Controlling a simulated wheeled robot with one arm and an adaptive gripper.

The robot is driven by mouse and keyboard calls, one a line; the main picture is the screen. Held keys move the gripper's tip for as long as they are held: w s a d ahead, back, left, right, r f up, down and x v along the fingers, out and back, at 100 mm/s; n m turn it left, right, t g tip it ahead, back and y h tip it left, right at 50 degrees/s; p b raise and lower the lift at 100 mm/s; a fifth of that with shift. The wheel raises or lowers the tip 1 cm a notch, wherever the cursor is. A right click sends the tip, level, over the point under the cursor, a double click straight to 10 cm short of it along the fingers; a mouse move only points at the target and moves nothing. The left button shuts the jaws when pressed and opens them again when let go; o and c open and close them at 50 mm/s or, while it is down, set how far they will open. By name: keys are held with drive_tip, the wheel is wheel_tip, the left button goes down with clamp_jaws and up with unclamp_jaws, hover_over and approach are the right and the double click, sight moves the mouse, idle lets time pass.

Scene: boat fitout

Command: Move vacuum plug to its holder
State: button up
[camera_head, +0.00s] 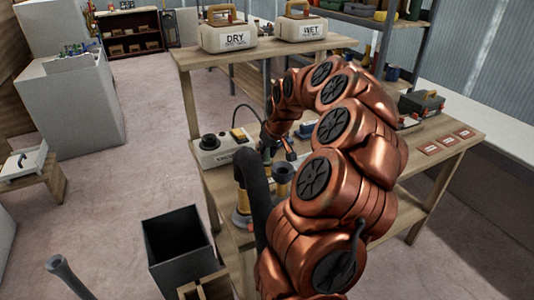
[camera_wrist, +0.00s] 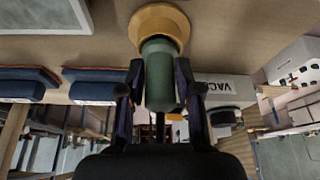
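In the wrist view, a green cylinder (camera_wrist: 160,88), which I take to be the vacuum plug, is between the two fingers of my gripper (camera_wrist: 160,95). The fingers lie close along both its sides and appear to be shut on it. Its far end meets a round yellow-tan ring (camera_wrist: 158,24) at the wooden surface; I cannot tell whether it is seated in the ring or just in front of it. In the head view my gripper (camera_head: 280,143) is low over the workbench, and the plug is too small to make out there.
A pale box (camera_head: 218,150) with a black knob stands left of my gripper; a pale box lettered "VAC" (camera_wrist: 222,88) shows in the wrist view. DRY (camera_head: 229,35) and WET (camera_head: 300,27) containers stand on the upper shelf. A dark bin (camera_head: 178,245) is on the floor.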

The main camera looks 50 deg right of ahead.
drive_tip(key=o, duration=0.4)
drive_tip(key=shift+c, duration=0.2)
drive_tip(key=shift+r, duration=0.1)
drive_tip(key=d+v, duration=0.1)
drive_tip(key=v, duration=1)
drive_tip(key=shift+s+a+r, duration=0.2)
drive_tip(key=shift+a+r, duration=0.2)
drive_tip(key=shift+a, duration=0.1)
drive_tip(key=shift+a, duration=0.1)
